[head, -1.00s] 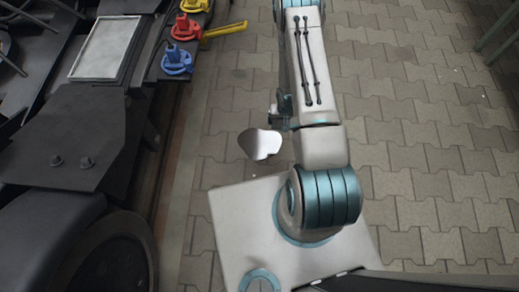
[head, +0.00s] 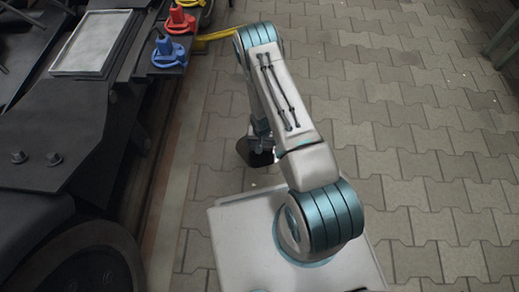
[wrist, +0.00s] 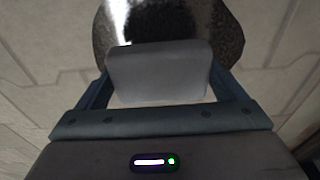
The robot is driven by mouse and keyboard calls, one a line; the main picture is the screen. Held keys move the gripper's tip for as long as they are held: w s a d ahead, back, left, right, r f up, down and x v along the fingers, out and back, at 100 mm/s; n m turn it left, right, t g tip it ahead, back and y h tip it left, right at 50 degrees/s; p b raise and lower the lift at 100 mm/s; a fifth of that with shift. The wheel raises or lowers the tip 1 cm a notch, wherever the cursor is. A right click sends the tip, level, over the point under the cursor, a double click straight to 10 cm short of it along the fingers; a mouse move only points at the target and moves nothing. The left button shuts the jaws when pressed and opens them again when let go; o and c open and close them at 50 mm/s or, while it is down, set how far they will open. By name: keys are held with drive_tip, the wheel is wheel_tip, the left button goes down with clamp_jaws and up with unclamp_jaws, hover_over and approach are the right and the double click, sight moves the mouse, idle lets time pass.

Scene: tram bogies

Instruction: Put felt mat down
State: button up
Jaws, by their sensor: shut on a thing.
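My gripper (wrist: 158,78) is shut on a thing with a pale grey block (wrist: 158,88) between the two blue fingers. Beyond the block is a broad, dark, speckled plate (wrist: 222,32) with a bright shine on its left part. In the head view the plate (head: 254,153) hangs below my wrist, above the paving near my base, partly hidden by the arm. It looks hard and glossy, not like felt. A flat grey panel (head: 92,42) in a thin frame lies on the bogie at upper left; I cannot tell whether it is the felt mat.
The dark bogie frame (head: 50,125) fills the left. The paved floor (head: 430,130) at right is clear.

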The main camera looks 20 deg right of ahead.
drive_tip(key=shift+w+a+f, duration=0.15)
drive_tip(key=shift+a+f, duration=0.3)
wheel_tip(320, 180, down, 4)
drive_tip(key=b, duration=0.2)
drive_tip(key=shift+b, duration=0.35)
drive_tip(key=shift+r, duration=0.15)
drive_tip(key=o, duration=0.7)
drive_tip(key=r+p, duration=0.1)
drive_tip(key=r, duration=0.3)
drive_tip(key=s+r+p, duration=0.1)
drive_tip(key=r+p, duration=0.1)
drive_tip(key=r, duration=0.2)
drive_tip(key=r+p, duration=0.2)
drive_tip(key=r, duration=0.2)
drive_tip(key=shift+s+a, duration=0.2)
drive_tip(key=shift+a, duration=0.05)
drive_tip(key=shift+r+p, duration=0.1)
drive_tip(key=shift+p, duration=0.25)
